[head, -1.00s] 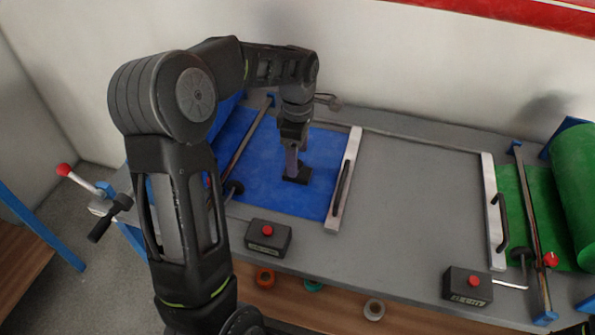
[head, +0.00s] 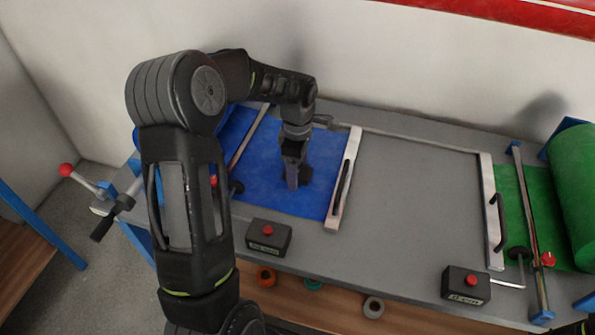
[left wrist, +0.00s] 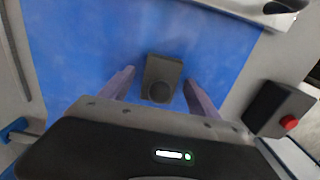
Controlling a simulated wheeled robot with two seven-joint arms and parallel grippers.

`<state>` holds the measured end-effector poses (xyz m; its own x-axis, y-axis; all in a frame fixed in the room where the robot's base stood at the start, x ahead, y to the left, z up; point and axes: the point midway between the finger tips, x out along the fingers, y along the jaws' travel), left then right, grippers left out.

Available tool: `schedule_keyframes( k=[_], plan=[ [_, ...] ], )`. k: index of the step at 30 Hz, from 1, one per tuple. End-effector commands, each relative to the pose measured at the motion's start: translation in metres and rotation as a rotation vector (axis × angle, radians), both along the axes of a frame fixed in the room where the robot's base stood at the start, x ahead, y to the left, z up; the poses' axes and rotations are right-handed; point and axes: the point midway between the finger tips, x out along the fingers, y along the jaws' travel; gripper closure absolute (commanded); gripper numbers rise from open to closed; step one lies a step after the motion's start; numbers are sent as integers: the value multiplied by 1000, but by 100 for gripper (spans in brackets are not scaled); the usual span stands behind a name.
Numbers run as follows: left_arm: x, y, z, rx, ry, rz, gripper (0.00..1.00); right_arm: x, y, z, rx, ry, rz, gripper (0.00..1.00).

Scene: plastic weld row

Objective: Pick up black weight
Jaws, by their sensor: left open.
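The black weight (head: 306,173) is a small dark block with a round knob, lying on the blue sheet (head: 255,180). In the head view it shows just right of my left gripper (head: 292,182), which partly hides it. In the left wrist view the weight (left wrist: 162,72) appears between the two open fingers of my left gripper (left wrist: 158,78), with a gap on each side. The gripper points down and holds nothing. My right gripper does not show.
A silver bar with a black handle (head: 343,180) lies across the sheet's right edge. A black box with a red button (head: 268,238) stands in front. The grey table middle (head: 415,190) is clear. A green roll (head: 575,190) is at the right.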

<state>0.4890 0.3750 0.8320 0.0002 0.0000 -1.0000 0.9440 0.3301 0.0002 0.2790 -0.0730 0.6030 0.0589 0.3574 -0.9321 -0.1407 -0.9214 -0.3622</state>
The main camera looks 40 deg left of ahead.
Motion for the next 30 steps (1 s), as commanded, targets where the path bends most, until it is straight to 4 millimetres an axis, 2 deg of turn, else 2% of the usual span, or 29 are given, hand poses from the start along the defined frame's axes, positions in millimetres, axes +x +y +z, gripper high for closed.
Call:
schedule_keyframes(
  k=[11, 30],
  plan=[
    [0, 0, 1, 0, 0, 0, 30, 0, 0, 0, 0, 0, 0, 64],
    [0, 0, 1, 0, 0, 0, 82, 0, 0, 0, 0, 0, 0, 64]
  ],
)
